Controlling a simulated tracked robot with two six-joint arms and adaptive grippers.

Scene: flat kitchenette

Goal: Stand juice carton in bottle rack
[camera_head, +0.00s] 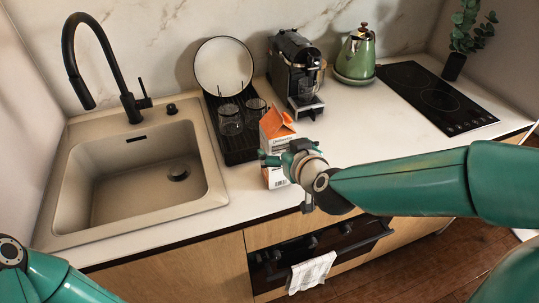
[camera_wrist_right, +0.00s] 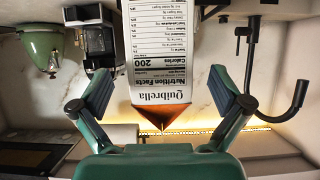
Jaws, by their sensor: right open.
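The juice carton (camera_head: 275,128) is white with an orange gabled top and stands upright on the counter in front of the black rack (camera_head: 240,157). My right gripper (camera_head: 282,157) is at the carton, hiding part of its front. In the right wrist view, which looks upside down, the carton (camera_wrist_right: 158,55) shows its printed side between the two spread fingers of my right gripper (camera_wrist_right: 160,92). The fingers are open, with gaps on both sides. The black rack holds a round plate and clear glasses. My left gripper is out of view.
The sink (camera_head: 130,175) with a black faucet (camera_head: 105,60) lies left of the rack. A coffee machine (camera_head: 296,72) stands behind the carton, with a green kettle (camera_head: 357,55) and black hob (camera_head: 436,98) further right. A towel (camera_head: 311,271) hangs on the oven handle below.

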